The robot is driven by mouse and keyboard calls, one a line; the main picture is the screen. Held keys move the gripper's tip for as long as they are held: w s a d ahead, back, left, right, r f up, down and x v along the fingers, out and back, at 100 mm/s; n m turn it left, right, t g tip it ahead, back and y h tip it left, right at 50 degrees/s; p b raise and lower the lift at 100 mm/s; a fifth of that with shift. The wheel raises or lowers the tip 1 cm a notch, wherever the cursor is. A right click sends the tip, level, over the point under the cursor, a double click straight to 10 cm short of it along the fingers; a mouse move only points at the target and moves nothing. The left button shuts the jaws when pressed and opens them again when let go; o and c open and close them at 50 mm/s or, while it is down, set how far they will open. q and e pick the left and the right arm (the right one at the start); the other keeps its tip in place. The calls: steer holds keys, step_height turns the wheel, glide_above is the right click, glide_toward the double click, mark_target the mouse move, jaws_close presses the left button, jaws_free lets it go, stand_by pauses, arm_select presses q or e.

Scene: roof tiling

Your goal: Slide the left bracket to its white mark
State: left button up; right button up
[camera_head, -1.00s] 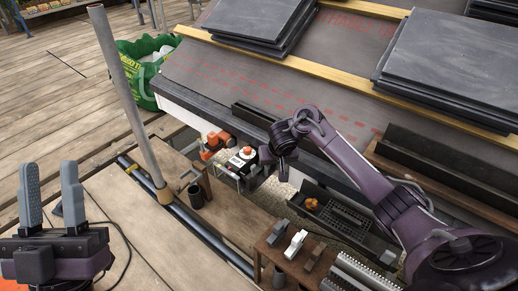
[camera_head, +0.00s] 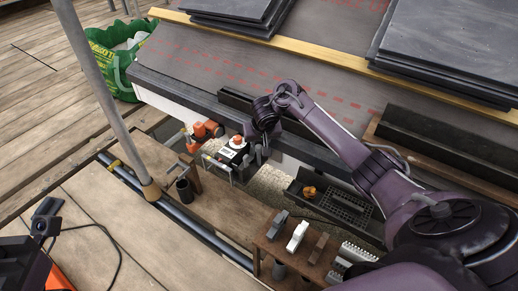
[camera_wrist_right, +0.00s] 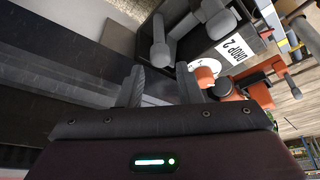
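My right gripper (camera_head: 255,143) is at the dark front edge of the roof (camera_head: 270,128), beside the black box with the orange and white top (camera_head: 234,152). In the right wrist view its two fingers (camera_wrist_right: 160,88) stand apart, with a dark rail (camera_wrist_right: 60,88) and a grey strip between and behind them. I cannot make out the left bracket or its white mark for certain.
A brown bench (camera_head: 262,249) holds several small tools. A black tray (camera_head: 345,208) lies right of the gripper. A grey pole (camera_head: 102,85) and green bag (camera_head: 118,65) stand left. Slate stacks (camera_head: 450,50) lie on the roof. The box marked DROP 2 (camera_wrist_right: 232,48) is close in the wrist view.

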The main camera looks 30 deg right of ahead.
mark_target(259, 147)
steer(key=b+x, duration=0.1)
steer(key=x, duration=0.3)
steer(key=shift+f+b, duration=0.1)
steer(key=shift+b, duration=0.25)
jaws_close()
